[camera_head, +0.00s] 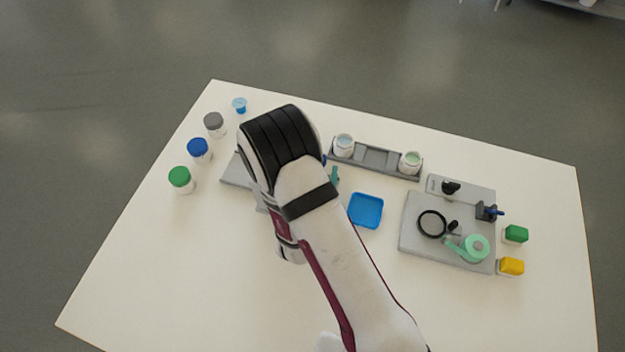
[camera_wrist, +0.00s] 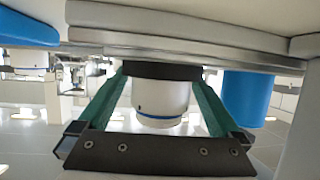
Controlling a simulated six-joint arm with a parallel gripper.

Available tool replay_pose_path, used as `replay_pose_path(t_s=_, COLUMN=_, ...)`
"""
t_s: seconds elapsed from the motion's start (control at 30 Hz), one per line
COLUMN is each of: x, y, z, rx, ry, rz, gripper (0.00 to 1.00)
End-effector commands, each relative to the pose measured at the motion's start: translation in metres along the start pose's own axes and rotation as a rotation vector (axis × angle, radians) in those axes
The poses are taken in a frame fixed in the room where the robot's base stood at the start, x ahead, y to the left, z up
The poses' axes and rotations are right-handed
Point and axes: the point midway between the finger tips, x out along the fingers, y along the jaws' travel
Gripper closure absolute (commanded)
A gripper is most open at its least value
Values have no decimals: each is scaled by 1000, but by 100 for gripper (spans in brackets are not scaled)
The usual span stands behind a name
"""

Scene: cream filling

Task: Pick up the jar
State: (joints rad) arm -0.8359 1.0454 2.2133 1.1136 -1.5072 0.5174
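In the wrist view, which appears upside down, a white cylindrical jar (camera_wrist: 160,97) with a thin blue band stands between the two teal fingers of my gripper (camera_wrist: 162,80). A black part at its far end lies against a grey slab (camera_wrist: 180,47). The fingers are spread on both sides of it; I cannot tell whether they touch it. In the head view my arm hides this jar and most of my gripper.
A blue cylinder (camera_wrist: 248,98) is close beside the fingers in the wrist view. A rack (camera_head: 378,159) with two open jars, a blue tray (camera_head: 366,211) and a grey tool board (camera_head: 413,246) lie right of my arm. The front left of the table (camera_head: 150,290) is clear.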

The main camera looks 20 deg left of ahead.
Motion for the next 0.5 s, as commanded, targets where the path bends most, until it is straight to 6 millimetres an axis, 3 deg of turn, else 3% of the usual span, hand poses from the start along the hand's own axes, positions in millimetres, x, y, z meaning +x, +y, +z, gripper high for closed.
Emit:
replay_pose_path(t_s=0.07, x=0, y=0, z=0, rx=0, ry=0, rz=0, gripper=13)
replay_pose_path(t_s=0.5, x=0, y=0, z=0, rx=0, ry=0, rz=0, gripper=92)
